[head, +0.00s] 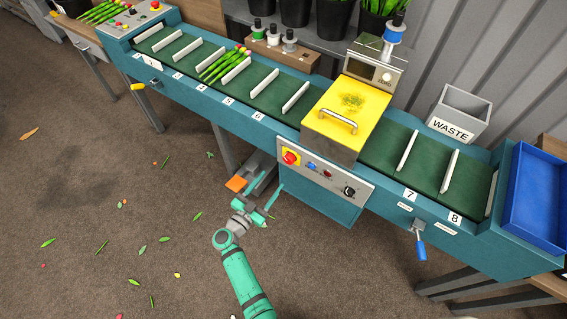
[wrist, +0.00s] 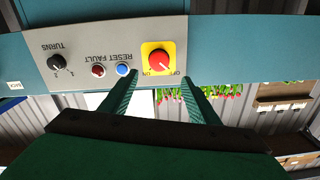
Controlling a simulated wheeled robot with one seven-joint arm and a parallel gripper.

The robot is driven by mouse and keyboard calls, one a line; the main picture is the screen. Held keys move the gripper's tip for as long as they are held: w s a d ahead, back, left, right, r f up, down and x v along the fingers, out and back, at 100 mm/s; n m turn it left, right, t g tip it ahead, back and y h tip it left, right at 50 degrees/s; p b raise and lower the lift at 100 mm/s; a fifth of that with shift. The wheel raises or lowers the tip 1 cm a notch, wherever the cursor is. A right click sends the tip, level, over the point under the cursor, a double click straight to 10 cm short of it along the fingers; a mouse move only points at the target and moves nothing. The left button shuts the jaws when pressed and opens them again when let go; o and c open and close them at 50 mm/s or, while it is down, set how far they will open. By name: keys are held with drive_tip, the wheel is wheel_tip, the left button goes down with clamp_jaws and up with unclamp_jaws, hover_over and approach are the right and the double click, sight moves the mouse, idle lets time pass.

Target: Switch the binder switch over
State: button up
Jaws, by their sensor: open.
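The binder switch (head: 290,157) is a red round knob on a yellow square plate, at the left end of the grey control panel (head: 325,176) below the yellow hood. In the wrist view the switch (wrist: 160,58) appears upside down, with ON at its lower left and OFF at its lower right. A small pale mark on the knob seems to point to the lower right, towards OFF. My gripper (head: 262,182) is open and empty, in front of and below the panel. In the wrist view its fingers (wrist: 160,78) point at the panel, either side of the switch, apparently apart from it.
A blue reset button (wrist: 123,69), red fault lamp (wrist: 98,70) and black turns dial (wrist: 59,63) share the panel. The yellow hood (head: 345,112) stands over the green belt (head: 277,90). A blue-handled lever (head: 420,245) hangs at the right. The floor before the machine is mostly free.

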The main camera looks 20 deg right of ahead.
sight(287, 161)
drive_tip(key=x, duration=1.1)
drive_tip(key=shift+w+d+f, duration=0.1)
drive_tip(key=shift+d+f, duration=0.05)
drive_tip(key=c, duration=1)
